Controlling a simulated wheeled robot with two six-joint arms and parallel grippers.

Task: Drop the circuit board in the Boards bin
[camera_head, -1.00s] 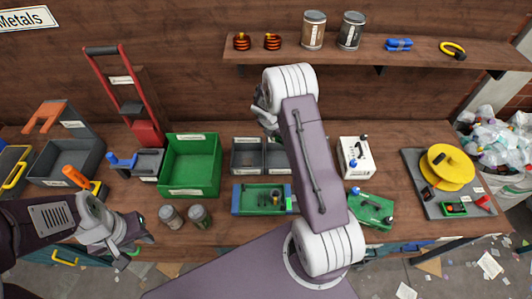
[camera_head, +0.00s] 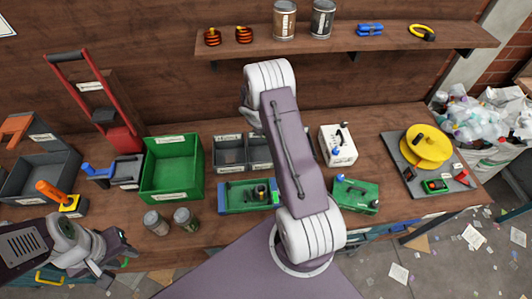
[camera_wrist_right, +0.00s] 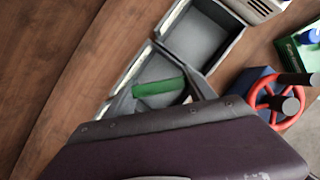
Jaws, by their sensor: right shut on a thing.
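A narrow green piece (camera_wrist_right: 158,87), which looks like the circuit board seen edge-on, shows between the grey fingers of my right gripper (camera_wrist_right: 160,95) in the right wrist view. The gripper is shut on it, above or inside a grey bin. In the head view my right arm hides this gripper and the board. Two small grey bins (camera_head: 229,150) stand side by side at the middle of the bench, and a larger green bin (camera_head: 171,172) stands left of them. Their labels are too small to read. My left gripper (camera_head: 122,257) is low at the left, away from the bins; its jaws are unclear.
A green tray with blue ends (camera_head: 232,197) lies in front of the grey bins. Two jars (camera_head: 185,218) stand near the front edge. A white box (camera_head: 338,147), a green block (camera_head: 355,194) and a yellow spool (camera_head: 425,147) are to the right. A shelf (camera_head: 350,42) runs behind.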

